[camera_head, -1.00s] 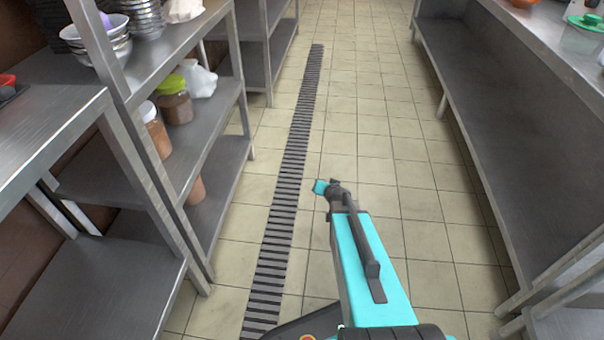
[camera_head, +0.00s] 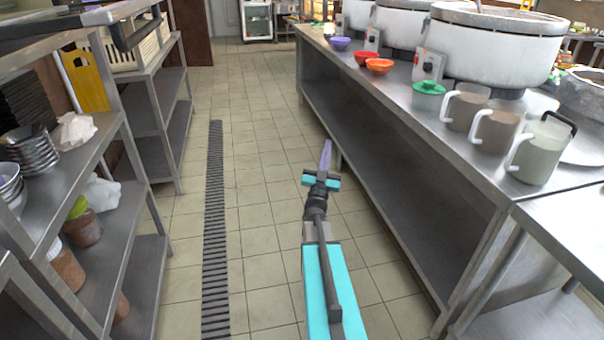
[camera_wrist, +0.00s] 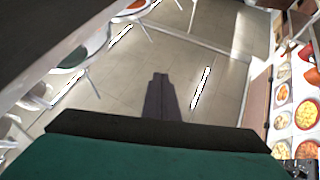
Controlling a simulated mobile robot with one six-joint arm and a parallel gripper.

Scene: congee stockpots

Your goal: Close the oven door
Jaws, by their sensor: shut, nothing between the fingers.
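No oven door can be made out for certain. A dark flat panel with a thick bar handle (camera_head: 137,32) juts out at the top left of the head view, above the left shelving. I cannot tell whether it is an open oven door. My gripper (camera_head: 326,157) is shut and empty, pointing forward over the aisle floor, well apart from that panel. In the wrist view my gripper's dark fingers (camera_wrist: 161,97) show together over a tiled floor.
Steel shelving (camera_head: 155,88) with bowls and jars lines the left.

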